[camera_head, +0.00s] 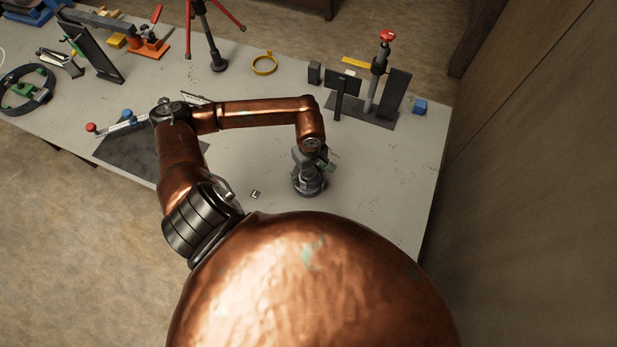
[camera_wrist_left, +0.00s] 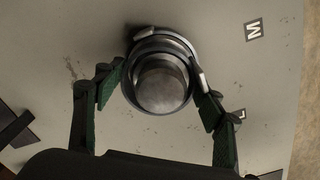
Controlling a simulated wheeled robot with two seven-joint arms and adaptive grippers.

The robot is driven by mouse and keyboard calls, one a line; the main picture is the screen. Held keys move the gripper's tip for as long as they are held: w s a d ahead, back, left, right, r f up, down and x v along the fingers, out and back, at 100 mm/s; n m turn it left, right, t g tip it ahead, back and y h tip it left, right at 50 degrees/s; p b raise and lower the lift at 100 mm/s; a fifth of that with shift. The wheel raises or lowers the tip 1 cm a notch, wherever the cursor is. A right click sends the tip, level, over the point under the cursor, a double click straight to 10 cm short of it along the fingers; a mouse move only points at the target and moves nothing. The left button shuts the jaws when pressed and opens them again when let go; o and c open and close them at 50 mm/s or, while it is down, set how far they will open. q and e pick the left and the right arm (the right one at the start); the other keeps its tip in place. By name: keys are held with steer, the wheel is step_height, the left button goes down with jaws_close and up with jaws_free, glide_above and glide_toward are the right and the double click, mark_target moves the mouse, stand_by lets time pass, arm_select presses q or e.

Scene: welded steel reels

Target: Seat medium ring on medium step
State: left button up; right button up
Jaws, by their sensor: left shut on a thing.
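A stepped round steel piece (camera_wrist_left: 162,88) with concentric steps stands below my left wrist camera; its dark round base (camera_head: 309,188) shows under my left gripper (camera_head: 313,166) in the head view. A bright steel ring (camera_wrist_left: 187,46) curves around its upper right side in the wrist view. My left gripper (camera_wrist_left: 159,82) has its green-padded fingers on both sides and is shut on the ring. The ring looks off-centre from the steps; I cannot tell whether it rests on one. My right gripper is in neither view.
A red-topped post fixture (camera_head: 376,82), a blue cube (camera_head: 420,106) and a yellow ring (camera_head: 265,64) stand behind. A dark mat (camera_head: 135,155) lies left. The table right of the stepped piece is clear.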

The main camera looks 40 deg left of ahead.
arm_select(q)
steer(key=shift+f+b, duration=0.4)
stand_by(0.8)
stand_by(0.5)
steer(key=shift+f+b, duration=0.45)
steer(key=shift+b, duration=0.4)
steer(key=shift+b, duration=0.3)
stand_by(0.5)
steer(key=o, duration=1.4)
steer(key=shift+o, duration=0.5)
steer(key=o, duration=0.4)
steer(key=shift+c, duration=0.2)
